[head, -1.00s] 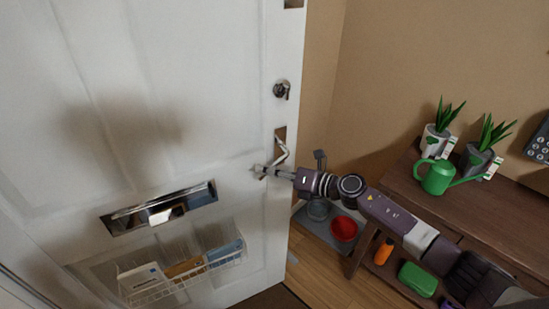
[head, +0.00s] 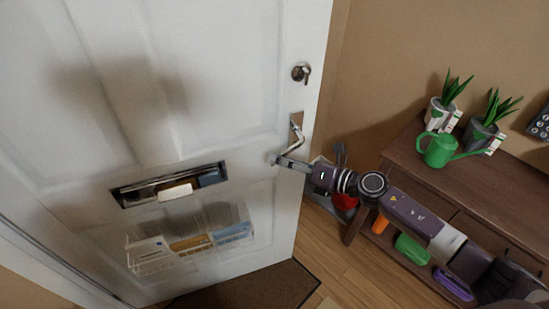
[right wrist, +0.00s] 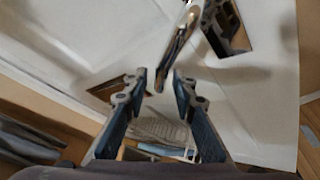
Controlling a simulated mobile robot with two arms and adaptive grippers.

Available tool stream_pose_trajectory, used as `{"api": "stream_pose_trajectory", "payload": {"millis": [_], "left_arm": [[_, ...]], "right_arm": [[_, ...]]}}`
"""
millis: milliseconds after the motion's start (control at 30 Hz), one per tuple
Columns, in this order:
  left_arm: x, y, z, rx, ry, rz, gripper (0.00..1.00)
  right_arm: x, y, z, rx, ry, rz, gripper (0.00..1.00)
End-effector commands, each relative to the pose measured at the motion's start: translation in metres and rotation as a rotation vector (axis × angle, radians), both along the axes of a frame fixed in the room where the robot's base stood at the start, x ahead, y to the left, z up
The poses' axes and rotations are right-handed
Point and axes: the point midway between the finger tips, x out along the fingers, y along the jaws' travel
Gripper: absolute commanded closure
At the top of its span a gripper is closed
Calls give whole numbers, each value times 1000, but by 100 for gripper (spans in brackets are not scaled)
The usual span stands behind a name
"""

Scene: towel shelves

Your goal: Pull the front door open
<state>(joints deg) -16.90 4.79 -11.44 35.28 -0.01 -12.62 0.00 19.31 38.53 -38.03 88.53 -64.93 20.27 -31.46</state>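The white front door (head: 240,105) fills the left and middle of the head view. Its metal lever handle (head: 297,133) points down and left near the right edge. The handle (right wrist: 178,45) also shows in the right wrist view, its free end between the fingertips with gaps on both sides. My right gripper (head: 281,160) is at the handle's lower end. In the right wrist view its fingers (right wrist: 159,76) are apart. I cannot tell whether they touch the lever. My left gripper is out of view.
A lock with a key (head: 301,72) sits above the handle; a letter slot (head: 128,197) and a basket of mail (head: 150,268) are lower left. A wooden shelf table (head: 480,190) with plants and a green watering can (head: 440,150) stands right. A brown doormat (head: 255,288) lies below.

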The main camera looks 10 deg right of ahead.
Motion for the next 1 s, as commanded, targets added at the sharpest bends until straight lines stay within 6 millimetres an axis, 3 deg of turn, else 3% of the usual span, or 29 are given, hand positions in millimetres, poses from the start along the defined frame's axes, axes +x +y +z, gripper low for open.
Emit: {"api": "stream_pose_trajectory", "payload": {"millis": [33,133,200,300,367,800,1000], "left_arm": [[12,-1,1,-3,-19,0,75],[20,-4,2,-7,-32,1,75],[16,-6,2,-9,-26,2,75],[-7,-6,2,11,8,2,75],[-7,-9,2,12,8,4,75],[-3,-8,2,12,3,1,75],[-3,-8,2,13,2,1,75]], "right_arm": [[0,0,0,0,0,0,71],[0,0,0,0,0,0,71],[0,0,0,0,0,0,71],[-1,-1,1,-1,0,-1,71],[-3,-4,1,-1,0,-1,71],[-58,-61,23,0,-1,-3,71],[-72,-77,30,3,-3,-4,71]]}}
